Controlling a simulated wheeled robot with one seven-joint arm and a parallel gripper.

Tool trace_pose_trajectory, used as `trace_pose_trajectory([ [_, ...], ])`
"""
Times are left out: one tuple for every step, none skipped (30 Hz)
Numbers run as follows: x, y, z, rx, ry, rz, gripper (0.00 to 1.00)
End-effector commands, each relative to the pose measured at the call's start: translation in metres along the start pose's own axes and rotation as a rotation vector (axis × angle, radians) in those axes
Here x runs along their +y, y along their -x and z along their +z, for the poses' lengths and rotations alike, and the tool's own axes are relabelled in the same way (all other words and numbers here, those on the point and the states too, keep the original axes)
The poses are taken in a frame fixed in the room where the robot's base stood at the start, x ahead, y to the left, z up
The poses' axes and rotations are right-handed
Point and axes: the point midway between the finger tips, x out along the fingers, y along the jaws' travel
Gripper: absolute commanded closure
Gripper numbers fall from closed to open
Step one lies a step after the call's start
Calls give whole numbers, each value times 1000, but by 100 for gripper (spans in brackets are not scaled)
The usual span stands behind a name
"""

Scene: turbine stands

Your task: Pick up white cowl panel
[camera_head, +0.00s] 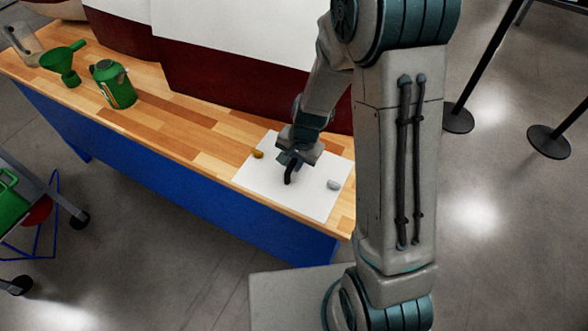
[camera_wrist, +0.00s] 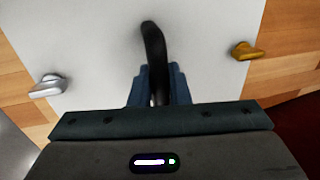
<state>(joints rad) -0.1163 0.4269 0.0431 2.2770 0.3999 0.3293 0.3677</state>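The white cowl panel (camera_head: 307,196) lies flat, or nearly so, on the wooden bench near its right end. A black curved handle (camera_head: 290,172) stands up from its middle. A gold latch (camera_head: 258,154) and a silver latch (camera_head: 334,184) sit at opposite edges. The panel also fills much of the wrist view (camera_wrist: 95,50). My gripper (camera_head: 293,160) is down over the panel. In the wrist view its blue fingers (camera_wrist: 158,88) are close together on both sides of the black handle (camera_wrist: 153,45), with no clear gap. The fingertips' contact is partly hidden.
The wooden bench (camera_head: 165,125) has a blue front. A green can (camera_head: 114,84), a green funnel (camera_head: 62,62) and a clear jug (camera_head: 22,43) stand at its left. A large white and dark red body (camera_head: 230,88) stands along the bench's back. Black posts stand at right.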

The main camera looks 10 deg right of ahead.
Motion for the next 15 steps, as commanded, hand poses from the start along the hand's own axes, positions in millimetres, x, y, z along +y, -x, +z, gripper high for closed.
trace_pose_trajectory([
  [0, 0, 0, 0, 0, 0, 100],
  [0, 1, 0, 1, 0, -1, 100],
  [0, 1, 0, 1, 0, -1, 100],
  [0, 1, 0, 1, 0, -1, 100],
  [0, 1, 0, 1, 0, -1, 100],
  [0, 1, 0, 1, 0, -1, 100],
  [-1, 1, 0, 1, 0, -1, 100],
  [-1, 2, 0, 1, 0, -1, 100],
  [-1, 3, -1, 2, 0, -2, 100],
  [-2, 5, -1, 3, 0, -2, 100],
  [-2, 7, -1, 3, 0, -3, 100],
  [-4, 12, -1, 3, 1, -3, 100],
  [-4, 15, -1, 3, 2, -4, 100],
  [-6, 20, -1, 5, 3, -4, 100],
  [-7, 26, -1, 4, 4, -4, 100],
])
